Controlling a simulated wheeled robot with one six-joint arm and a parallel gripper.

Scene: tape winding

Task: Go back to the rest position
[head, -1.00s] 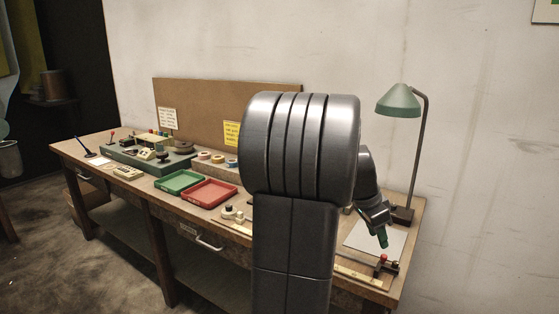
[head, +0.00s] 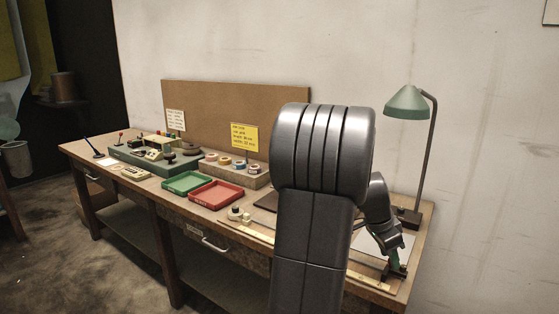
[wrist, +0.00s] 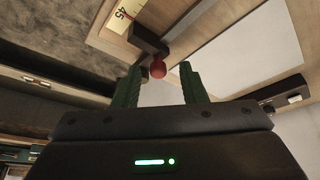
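My gripper (head: 397,268) is over the right front end of the workbench (head: 262,252), low beside a small dark fixture. In the wrist view its two green fingers (wrist: 159,72) stand apart with nothing held between them. A red ball knob (wrist: 158,70) on a dark block (wrist: 149,40) shows in the gap, beyond the fingertips. I cannot tell how far the knob is from the fingers. In the head view my arm hides part of the bench, and the gripper largely covers the knob.
A green lamp (head: 407,103) stands at the bench's right end. A pale sheet (wrist: 230,50) lies near the gripper, with a yellow ruler (wrist: 122,14) beside the block. Green (head: 187,173) and red (head: 216,207) trays sit left of my arm, before tape rolls (head: 225,161).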

